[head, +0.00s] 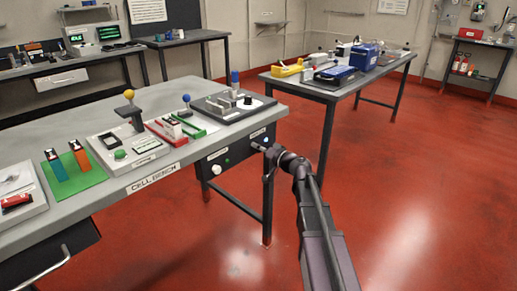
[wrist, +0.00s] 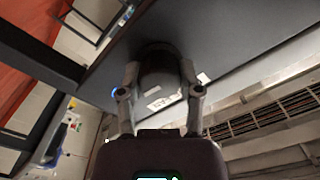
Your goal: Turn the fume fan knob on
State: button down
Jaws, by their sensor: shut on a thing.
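The dark panel (head: 237,153) hangs under the right end of the cell bench. My gripper (head: 262,149) is at the panel's right part, reaching in from the right. In the wrist view my gripper (wrist: 160,74) has its two fingers on either side of a dark round knob (wrist: 160,62), shut on it. The knob's pointer and its setting cannot be made out. A pale label (wrist: 166,101) lies beside the knob, too blurred to read. The knob is hidden by my gripper in the head view.
The cell bench (head: 150,182) carries several fixtures. A second table (head: 333,92) stands behind. Red floor (head: 420,160) to the right is clear.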

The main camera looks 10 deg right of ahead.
jog(key=shift+n, duration=0.6)
jog(key=shift+c, duration=1.3)
grip_release()
jog(key=shift+s, duration=0.1)
jog(key=v, duration=1.2)
jog(key=shift+a, duration=0.1)
